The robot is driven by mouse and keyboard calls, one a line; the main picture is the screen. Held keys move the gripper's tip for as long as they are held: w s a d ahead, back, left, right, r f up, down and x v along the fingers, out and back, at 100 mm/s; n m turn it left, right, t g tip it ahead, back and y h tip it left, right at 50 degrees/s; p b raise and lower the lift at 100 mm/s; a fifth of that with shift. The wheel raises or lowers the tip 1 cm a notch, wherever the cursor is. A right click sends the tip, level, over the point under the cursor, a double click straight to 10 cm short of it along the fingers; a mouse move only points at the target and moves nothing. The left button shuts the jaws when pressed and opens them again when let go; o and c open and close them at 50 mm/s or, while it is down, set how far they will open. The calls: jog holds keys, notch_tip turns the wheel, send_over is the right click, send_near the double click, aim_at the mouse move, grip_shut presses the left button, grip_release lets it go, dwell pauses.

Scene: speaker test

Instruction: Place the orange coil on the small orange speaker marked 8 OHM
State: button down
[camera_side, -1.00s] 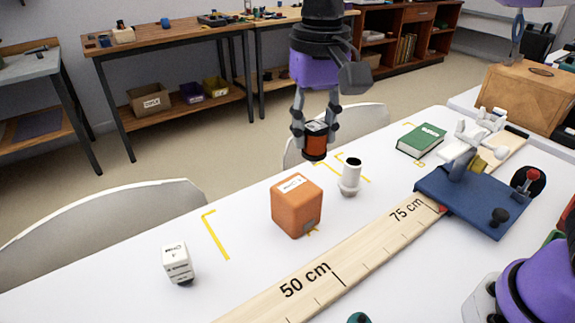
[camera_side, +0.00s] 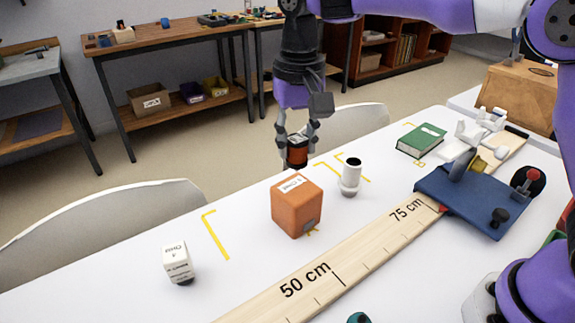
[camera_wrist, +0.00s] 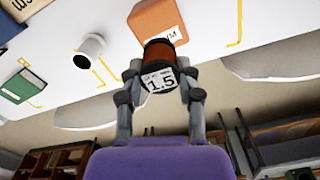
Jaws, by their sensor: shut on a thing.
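My gripper (camera_side: 297,150) is shut on the orange coil (camera_side: 297,158), a dark-ended spool with an orange winding. In the wrist view the coil (camera_wrist: 158,52) shows a white label reading 1.5 between my fingers. The orange speaker (camera_side: 297,208) is a rounded orange box with a white label on top, standing on the white table. The coil is above and behind the speaker in the side view, apart from it. In the wrist view the speaker (camera_wrist: 152,18) shows beyond the coil, its label partly hidden.
A white cylinder (camera_side: 350,177) stands right of the speaker. A small white block (camera_side: 178,262) stands at the left front. A wooden ruler (camera_side: 318,285) runs along the front to a blue stand (camera_side: 470,205). A green book (camera_side: 421,141) lies behind. Yellow tape marks the table.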

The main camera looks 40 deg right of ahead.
aim_at(296, 159)
jog(key=shift+f, duration=1.7)
jog(key=shift+f, duration=0.15)
jog(key=c, duration=0.5)
grip_release()
